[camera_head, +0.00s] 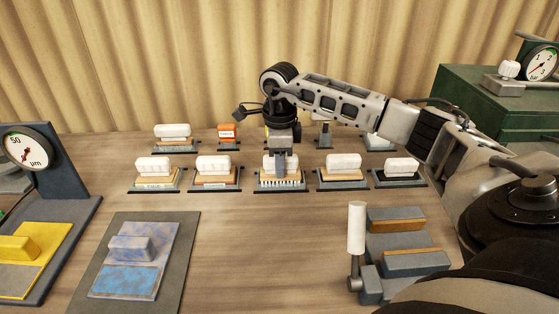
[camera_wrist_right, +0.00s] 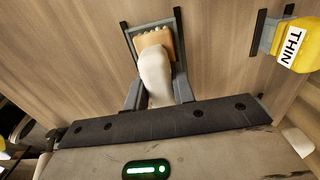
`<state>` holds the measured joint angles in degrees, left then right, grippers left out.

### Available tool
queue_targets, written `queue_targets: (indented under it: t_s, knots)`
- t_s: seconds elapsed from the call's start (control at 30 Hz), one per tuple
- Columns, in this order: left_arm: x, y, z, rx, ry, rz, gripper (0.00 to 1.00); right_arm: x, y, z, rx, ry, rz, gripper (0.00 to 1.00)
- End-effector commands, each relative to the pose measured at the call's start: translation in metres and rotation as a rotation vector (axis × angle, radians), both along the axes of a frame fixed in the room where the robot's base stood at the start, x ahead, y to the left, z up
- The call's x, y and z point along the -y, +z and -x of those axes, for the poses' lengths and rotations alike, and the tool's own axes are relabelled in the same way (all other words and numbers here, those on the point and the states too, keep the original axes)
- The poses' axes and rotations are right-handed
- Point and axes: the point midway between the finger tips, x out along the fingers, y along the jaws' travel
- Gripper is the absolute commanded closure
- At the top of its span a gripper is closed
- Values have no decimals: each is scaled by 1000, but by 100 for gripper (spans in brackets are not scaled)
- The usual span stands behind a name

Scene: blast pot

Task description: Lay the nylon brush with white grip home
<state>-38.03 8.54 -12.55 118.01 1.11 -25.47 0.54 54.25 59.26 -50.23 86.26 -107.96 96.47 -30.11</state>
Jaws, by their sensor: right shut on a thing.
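My right gripper (camera_head: 281,164) is shut on a brush with a white grip (camera_head: 268,163), a tan block and pale bristles (camera_head: 281,184). The brush is in or just over the middle holder (camera_head: 302,188) of the front row; I cannot tell whether it touches the bottom. In the right wrist view the white grip (camera_wrist_right: 155,75) is between the fingers (camera_wrist_right: 157,92), with the tan block (camera_wrist_right: 155,42) inside the grey holder frame (camera_wrist_right: 178,30). The gripper hides part of the brush. My left gripper is not in view.
Similar white-gripped brushes stand in holders on both sides, including one at left (camera_head: 216,166) and one at right (camera_head: 343,167). A back row holds more, with an orange item (camera_head: 227,132). A yellow block labelled THIN (camera_wrist_right: 298,45) is near. The table centre (camera_head: 265,240) is clear.

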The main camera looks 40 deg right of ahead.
Motion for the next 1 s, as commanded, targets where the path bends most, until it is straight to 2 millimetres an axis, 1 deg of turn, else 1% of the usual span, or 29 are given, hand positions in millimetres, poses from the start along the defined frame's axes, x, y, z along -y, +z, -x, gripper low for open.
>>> queue_targets:
  t_s: [0.17, 0.2, 0.27, 0.53, 0.67, 0.77, 0.87, 1.0]
  knots:
    - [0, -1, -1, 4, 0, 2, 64, 0, -4, 0, 0, 0, 0, 100]
    - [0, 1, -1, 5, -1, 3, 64, 0, -3, 0, 1, 0, 1, 66]
    - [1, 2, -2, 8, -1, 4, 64, 0, -3, 0, 0, 0, 0, 50]
    - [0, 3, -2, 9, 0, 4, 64, 0, -4, 0, -1, 0, 0, 49]
    - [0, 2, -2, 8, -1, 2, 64, 0, 3, -1, 2, 0, -1, 49]
    - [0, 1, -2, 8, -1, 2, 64, 0, 18, -1, 5, 0, -1, 49]
    - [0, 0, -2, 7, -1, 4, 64, 0, 40, -1, 6, 1, 0, 49]
    - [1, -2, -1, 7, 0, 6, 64, 0, 76, -1, 7, 1, -1, 49]
